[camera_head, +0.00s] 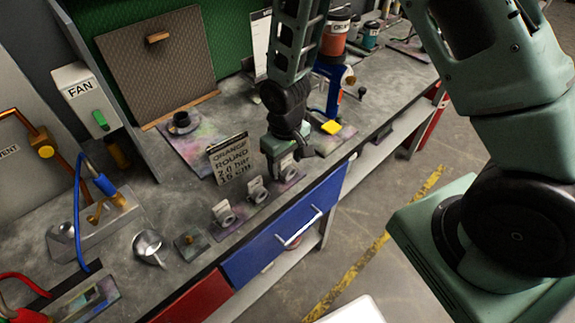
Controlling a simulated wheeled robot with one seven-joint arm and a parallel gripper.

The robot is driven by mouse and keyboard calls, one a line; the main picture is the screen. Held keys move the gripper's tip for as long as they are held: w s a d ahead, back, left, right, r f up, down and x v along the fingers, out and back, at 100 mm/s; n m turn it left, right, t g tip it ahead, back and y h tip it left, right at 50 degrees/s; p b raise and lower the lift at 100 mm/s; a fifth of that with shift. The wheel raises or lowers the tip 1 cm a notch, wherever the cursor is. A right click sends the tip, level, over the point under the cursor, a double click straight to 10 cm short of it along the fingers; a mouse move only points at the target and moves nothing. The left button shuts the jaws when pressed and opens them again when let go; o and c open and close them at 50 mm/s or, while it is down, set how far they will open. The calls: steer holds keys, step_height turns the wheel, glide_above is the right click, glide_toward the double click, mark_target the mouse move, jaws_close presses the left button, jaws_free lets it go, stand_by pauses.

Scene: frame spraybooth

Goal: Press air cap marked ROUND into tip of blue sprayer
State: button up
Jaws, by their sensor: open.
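A blue sprayer (333,88) stands at the back of the bench, partly hidden behind my arm. Three small grey air caps stand in a row along the front of the bench, each with a pale tag: a left one (228,219), a middle one (258,195) and a right one (289,173). The marks on the tags are too small to read. My gripper (286,162) points down, open, right at the right cap and its tag. Its fingers partly hide that cap, and I cannot tell whether they touch it.
A card (228,160) reading ORANGE ROUND 2.0 bar 15 cm stands behind the caps. A metal cup (148,246) and a small dark pad (191,245) lie to the left. Paint cans (336,35) stand at the back.

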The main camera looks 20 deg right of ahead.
steer(key=shift+f, duration=0.7)
steer(key=c, duration=1)
